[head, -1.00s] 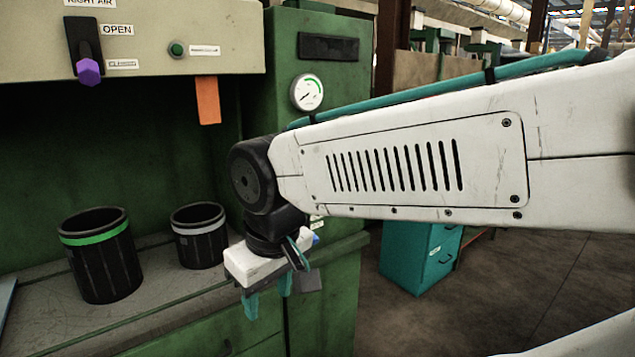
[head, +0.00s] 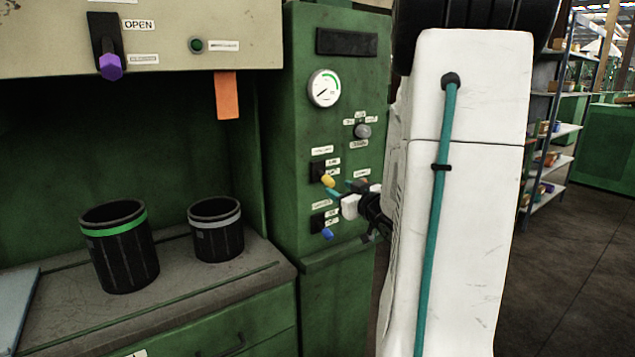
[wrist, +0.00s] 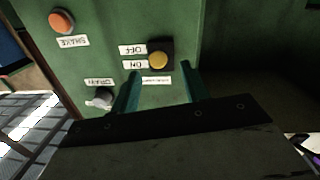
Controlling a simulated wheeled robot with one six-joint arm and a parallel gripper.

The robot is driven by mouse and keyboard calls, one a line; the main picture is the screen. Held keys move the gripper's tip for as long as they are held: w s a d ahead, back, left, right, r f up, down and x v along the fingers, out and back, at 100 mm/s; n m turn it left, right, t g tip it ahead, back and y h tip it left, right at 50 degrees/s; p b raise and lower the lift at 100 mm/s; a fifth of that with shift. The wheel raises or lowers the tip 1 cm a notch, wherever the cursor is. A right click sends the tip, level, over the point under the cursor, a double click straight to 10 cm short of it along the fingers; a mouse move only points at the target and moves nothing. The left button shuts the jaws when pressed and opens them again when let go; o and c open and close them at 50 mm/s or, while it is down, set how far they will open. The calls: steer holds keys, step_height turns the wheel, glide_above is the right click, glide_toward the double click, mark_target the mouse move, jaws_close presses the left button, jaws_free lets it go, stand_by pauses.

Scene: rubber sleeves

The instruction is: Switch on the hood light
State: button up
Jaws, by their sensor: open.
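The green control panel (head: 352,262) carries two lever switches. One has a yellow tip (head: 328,181), and below it one has a blue tip (head: 327,232). Their name labels are too small to read, so I cannot tell which is the hood light. My gripper (head: 346,189) is open in front of the panel beside the yellow-tipped switch. In the wrist view, its teal fingers (wrist: 160,88) point at that switch (wrist: 158,60), whose yellow tip shows just beyond and between them. OFF and ON labels appear upside down beside it. I cannot tell its setting or whether a finger touches it.
The wrist view shows an orange button (wrist: 62,21) and a grey knob (wrist: 100,98) labelled DRAIN. A gauge (head: 324,88) is higher on the panel. Two black cups (head: 122,262) stand on the bench at left. A purple-tipped lever (head: 110,67) is on the hood front.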

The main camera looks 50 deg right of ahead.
mark_target(332, 183)
steer(key=shift+w+d, duration=0.3)
steer(key=shift+w, duration=0.05)
steer(key=x, duration=0.6)
steer(key=shift+w+r, duration=0.1)
steer(key=shift+w, duration=0.25)
steer(key=c, duration=1)
